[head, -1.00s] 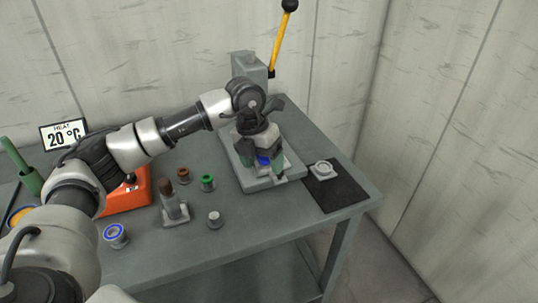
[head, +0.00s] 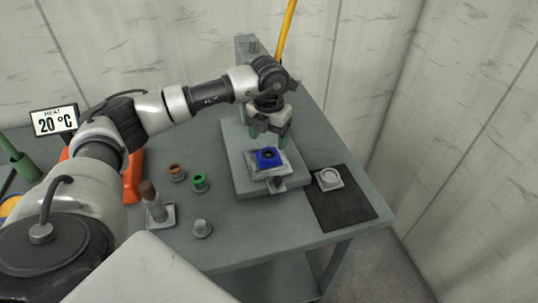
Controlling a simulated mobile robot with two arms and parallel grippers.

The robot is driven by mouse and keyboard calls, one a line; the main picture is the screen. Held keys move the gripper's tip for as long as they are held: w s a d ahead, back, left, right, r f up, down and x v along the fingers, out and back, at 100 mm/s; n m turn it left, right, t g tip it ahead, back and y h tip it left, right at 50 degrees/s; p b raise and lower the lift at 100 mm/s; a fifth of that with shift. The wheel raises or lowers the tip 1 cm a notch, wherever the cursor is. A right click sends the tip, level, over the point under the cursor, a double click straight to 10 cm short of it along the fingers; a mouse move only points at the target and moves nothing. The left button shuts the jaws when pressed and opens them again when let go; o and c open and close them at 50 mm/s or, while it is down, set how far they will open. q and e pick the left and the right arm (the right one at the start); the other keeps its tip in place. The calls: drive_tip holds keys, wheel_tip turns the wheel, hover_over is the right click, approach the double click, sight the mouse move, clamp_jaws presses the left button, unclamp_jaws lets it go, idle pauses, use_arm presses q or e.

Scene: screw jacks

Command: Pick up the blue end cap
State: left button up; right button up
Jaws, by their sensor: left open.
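A blue end cap (head: 268,157), squarish with a dark round centre, sits on the pale plate of the grey press base (head: 244,177). My left gripper (head: 269,138) is open, with green-tipped fingers pointing down. It is above and slightly behind the cap in the picture, and nothing shows between its fingers. Whether a fingertip touches the cap cannot be told. My right gripper is not in view.
A yellow press lever (head: 287,25) rises behind my gripper. Brown-topped (head: 176,172), green-topped (head: 199,182) and grey (head: 201,228) small parts stand left of the press. A black mat (head: 346,207) with a pale ring part (head: 329,179) lies right.

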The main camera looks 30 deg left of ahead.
sight(270, 154)
use_arm(q)
drive_tip(key=shift+f, duration=0.4)
drive_tip(key=shift+w+f, duration=0.15)
drive_tip(key=shift+f, duration=0.15)
wheel_tip(270, 154, down, 4)
drive_tip(key=shift+w+r+p, duration=0.1)
drive_tip(key=shift+r+p, duration=0.05)
drive_tip(key=shift+p, duration=0.75)
drive_tip(key=shift+f, duration=0.5)
drive_tip(key=shift+c, duration=1.2)
drive_tip(key=c, duration=0.7)
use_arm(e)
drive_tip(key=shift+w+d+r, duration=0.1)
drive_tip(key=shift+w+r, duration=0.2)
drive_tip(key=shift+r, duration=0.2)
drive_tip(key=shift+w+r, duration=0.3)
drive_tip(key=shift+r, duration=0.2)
